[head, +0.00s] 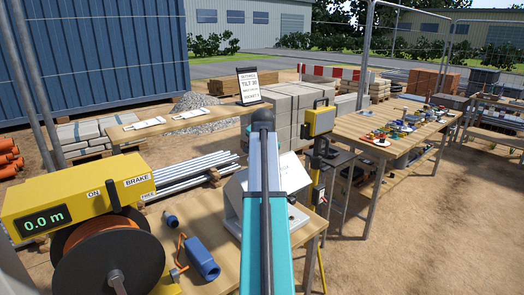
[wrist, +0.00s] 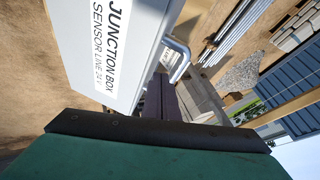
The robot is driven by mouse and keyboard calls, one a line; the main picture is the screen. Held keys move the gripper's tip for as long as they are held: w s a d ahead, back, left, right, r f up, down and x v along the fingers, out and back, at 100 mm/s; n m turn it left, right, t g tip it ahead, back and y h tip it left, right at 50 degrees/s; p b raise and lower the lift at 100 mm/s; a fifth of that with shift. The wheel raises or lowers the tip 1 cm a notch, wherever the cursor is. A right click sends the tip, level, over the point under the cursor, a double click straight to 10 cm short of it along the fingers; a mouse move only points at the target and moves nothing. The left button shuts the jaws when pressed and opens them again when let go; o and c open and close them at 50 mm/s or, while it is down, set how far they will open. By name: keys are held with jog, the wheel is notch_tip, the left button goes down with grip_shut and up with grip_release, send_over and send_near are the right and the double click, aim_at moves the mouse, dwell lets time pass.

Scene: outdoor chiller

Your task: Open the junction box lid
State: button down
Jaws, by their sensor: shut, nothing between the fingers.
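The junction box (head: 237,205) is a pale grey box on the wooden table, partly hidden behind my arm in the head view. In the wrist view, a pale panel of the junction box (wrist: 78,45), labelled "JUNCTION BOX SENSOR LINE 24 V", fills the upper left. A bent metal handle (wrist: 179,62) sticks out at the panel's right edge. My gripper (wrist: 158,88) is shut and empty, its dark fingers pointing close beside the handle. I cannot tell whether they touch it. My arm hides the gripper in the head view, and how the lid sits is unclear.
A yellow reel unit (head: 75,205) reading 0.0 m stands at the table's left. A blue connector (head: 202,257) and a smaller one (head: 171,219) lie between it and the box. A yellow-topped post device (head: 320,122) stands just right of the box. A cluttered table (head: 350,125) is farther right.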

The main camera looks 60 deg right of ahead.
jog(key=shift+w+d+f, duration=0.1)
jog(key=shift+d+f, duration=0.05)
jog(key=shift+f, duration=0.1)
jog(key=shift+w, duration=0.1)
dwell(0.3)
